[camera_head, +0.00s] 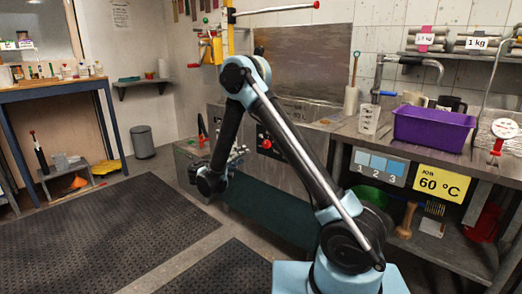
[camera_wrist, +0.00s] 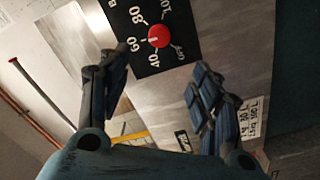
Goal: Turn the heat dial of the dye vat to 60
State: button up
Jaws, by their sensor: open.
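The dye vat's heat dial (camera_wrist: 159,36) is a round red knob on a black plate (camera_wrist: 188,48) with white numbers, including 40, 60 and 80. A small pale mark on the knob faces left, roughly towards 60; its exact setting is too small to read. The dial also shows as a red spot (camera_head: 266,144) on the steel front of the dye vat (camera_head: 290,172) in the head view. My gripper (camera_wrist: 160,68) is open and empty, its dark fingers spread either side of the dial in the picture, with no visible contact. In the head view my gripper (camera_head: 238,154) is left of the dial.
A yellow sign (camera_head: 441,182) reading 60 °C hangs under the right bench. A purple tub (camera_head: 432,129) stands on that bench. A blue-legged table (camera_head: 55,88) and a grey bin (camera_head: 142,142) are at left. Dark mats (camera_head: 110,238) cover open floor.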

aim_at(265, 145)
jog(key=x, duration=1.7)
jog(key=shift+d, duration=0.1)
jog(key=c, duration=1.1)
